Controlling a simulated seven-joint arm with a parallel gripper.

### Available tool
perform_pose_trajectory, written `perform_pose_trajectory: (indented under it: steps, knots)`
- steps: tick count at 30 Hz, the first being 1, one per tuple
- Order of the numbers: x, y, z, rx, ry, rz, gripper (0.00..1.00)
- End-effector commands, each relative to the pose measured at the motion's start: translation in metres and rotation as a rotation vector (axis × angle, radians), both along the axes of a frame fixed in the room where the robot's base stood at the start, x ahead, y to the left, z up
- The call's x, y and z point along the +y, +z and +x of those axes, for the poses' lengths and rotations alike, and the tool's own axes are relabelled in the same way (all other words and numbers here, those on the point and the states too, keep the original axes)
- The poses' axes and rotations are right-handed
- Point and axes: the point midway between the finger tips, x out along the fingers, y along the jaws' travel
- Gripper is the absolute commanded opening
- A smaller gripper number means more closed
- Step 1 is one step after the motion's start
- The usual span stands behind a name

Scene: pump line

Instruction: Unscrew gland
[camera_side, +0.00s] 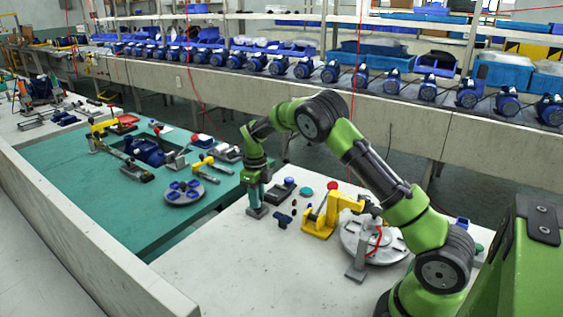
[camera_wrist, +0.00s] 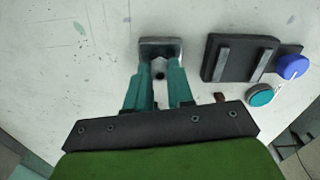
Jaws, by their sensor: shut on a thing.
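My gripper (camera_side: 256,203) points straight down over the light bench, at the near right of the teal mat. In the wrist view my gripper (camera_wrist: 159,80) has its two teal fingers closed around a small grey round piece (camera_wrist: 159,67), which seems to be the gland. The piece sits at the edge of a grey square block (camera_wrist: 160,46). The block also shows under the fingertips in the side view (camera_side: 257,212) and seems to rest on the bench. The fingers hide most of the small piece, so I cannot tell its thread or how deep it sits.
A dark fixture with two grey bars (camera_wrist: 240,58), a blue knob (camera_wrist: 292,66) and a teal cap (camera_wrist: 260,95) stand to the right. A yellow clamp (camera_side: 322,218) and a round grey plate (camera_side: 372,246) are further right. The bench front is clear.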

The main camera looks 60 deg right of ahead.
Motion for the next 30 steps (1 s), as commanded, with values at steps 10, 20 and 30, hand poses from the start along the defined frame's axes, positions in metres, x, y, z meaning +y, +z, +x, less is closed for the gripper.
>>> perform_pose_trajectory:
  steps: [10,20,30]
  knots:
    - [-0.0002,0.0001,-0.0002,0.000,0.045,0.000,0.00]
    - [-0.0003,0.0003,-0.0002,0.000,0.531,0.001,0.00]
    - [0.0000,0.0005,0.0000,0.000,0.615,0.000,0.23]
